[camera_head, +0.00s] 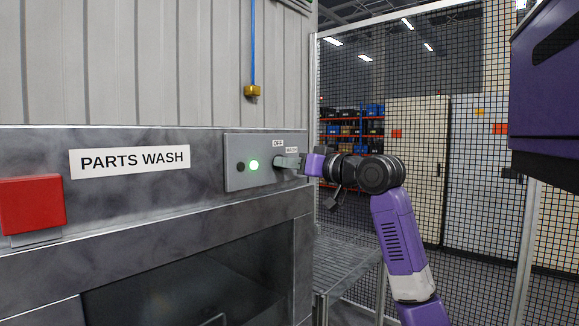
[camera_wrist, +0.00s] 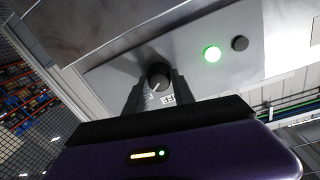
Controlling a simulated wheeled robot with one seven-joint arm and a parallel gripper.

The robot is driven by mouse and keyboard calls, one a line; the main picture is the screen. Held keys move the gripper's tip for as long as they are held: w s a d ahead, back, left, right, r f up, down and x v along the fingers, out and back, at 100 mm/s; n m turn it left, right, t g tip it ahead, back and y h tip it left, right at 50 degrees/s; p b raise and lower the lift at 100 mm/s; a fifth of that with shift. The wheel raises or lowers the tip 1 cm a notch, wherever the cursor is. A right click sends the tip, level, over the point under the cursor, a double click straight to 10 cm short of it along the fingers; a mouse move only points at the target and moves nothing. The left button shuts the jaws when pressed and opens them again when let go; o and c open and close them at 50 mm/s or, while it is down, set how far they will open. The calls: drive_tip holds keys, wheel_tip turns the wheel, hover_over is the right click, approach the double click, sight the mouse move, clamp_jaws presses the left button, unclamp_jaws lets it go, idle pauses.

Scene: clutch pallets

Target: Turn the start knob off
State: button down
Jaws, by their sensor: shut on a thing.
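The start knob (camera_wrist: 158,76) is a round black knob with a pale pointer line on the grey control panel (camera_head: 236,178). In the wrist view it sits between the two fingertips of my gripper (camera_wrist: 156,84), which is shut on it. In the head view my gripper (camera_head: 290,162) reaches the panel's right end from the right and hides the knob. An "OFF" label (camera_head: 278,143) shows above the gripper, with another label (camera_head: 291,150) beside it. The green light (camera_head: 253,165) is lit; it also shows in the wrist view (camera_wrist: 212,54).
A dark button (camera_head: 240,167) sits left of the green light. A red box (camera_head: 32,204) and a "PARTS WASH" sign (camera_head: 130,160) are on the machine front, left of the panel. A mesh fence (camera_head: 450,130) stands behind my arm. An opening (camera_head: 190,290) lies below the panel.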

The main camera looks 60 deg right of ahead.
drive_tip(key=shift+f+n+t+b, duration=0.15)
drive_tip(key=shift+n+b, duration=1.55)
drive_tip(key=shift+n, duration=1.2)
drive_tip(key=shift+f+n+t+b, duration=0.15)
drive_tip(key=shift+n+b, duration=1.55)
drive_tip(key=shift+n, duration=1.2)
drive_tip(key=shift+r, duration=0.15)
drive_tip(key=c, duration=1.1)
unclamp_jaws()
drive_tip(key=shift+y, duration=0.4)
drive_tip(key=shift+o, duration=0.2)
drive_tip(key=shift+s, duration=0.1)
drive_tip(key=b+v, duration=0.1)
drive_tip(key=v, duration=0.6)
drive_tip(key=shift+s, duration=0.3)
drive_tip(key=shift+a, duration=0.1)
